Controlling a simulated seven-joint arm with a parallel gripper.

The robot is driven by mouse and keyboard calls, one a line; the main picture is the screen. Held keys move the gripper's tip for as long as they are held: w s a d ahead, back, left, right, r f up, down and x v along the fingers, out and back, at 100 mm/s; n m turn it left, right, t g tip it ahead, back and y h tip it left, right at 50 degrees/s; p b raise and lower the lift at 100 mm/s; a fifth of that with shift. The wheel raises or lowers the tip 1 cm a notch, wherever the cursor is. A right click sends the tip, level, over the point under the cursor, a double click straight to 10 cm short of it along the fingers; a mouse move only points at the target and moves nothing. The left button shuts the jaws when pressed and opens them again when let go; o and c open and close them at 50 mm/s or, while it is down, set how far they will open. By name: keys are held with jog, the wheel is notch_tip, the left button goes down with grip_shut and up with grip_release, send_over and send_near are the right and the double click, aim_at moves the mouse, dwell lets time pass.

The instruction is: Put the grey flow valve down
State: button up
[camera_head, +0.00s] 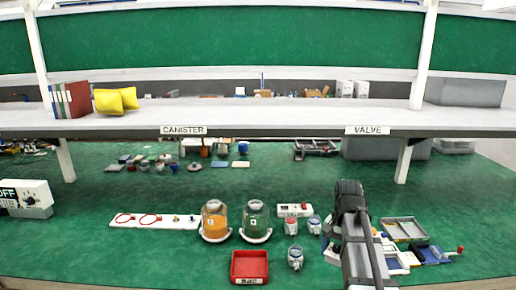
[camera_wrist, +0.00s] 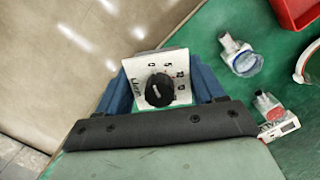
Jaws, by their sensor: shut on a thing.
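The grey flow valve (camera_wrist: 181,64) is a pale block with a black dial (camera_wrist: 160,89) and printed numbers on its face. My gripper (camera_wrist: 158,80) is shut on it, with a blue finger on either side in the wrist view. In that view the valve overlaps the table's edge, with brown floor beyond. I cannot tell its height above the table. In the head view my arm covers most of the gripper, and a small pale part (camera_head: 332,254) beside the arm may be the valve.
A red tray (camera_head: 250,281) lies near the front edge. A clear blue-rimmed part (camera_head: 295,258) stands between it and my arm. Orange (camera_head: 214,219) and green (camera_head: 254,219) canisters stand behind. Grey (camera_head: 404,220) and blue trays lie right of my arm. Green table at front left is clear.

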jog(key=w+a+n, duration=0.2)
jog(key=a+n, duration=0.3)
jog(key=a, duration=0.2)
jog(key=s+f+n, duration=0.1)
jog(key=s+f, duration=0.2)
jog(key=f, duration=0.5)
jog(key=s+f+n, duration=0.1)
jog(key=s+f, duration=0.2)
jog(key=f, duration=0.5)
jog(key=shift+s+h, duration=0.2)
jog(key=shift+h, duration=0.2)
jog(key=shift+r, duration=0.1)
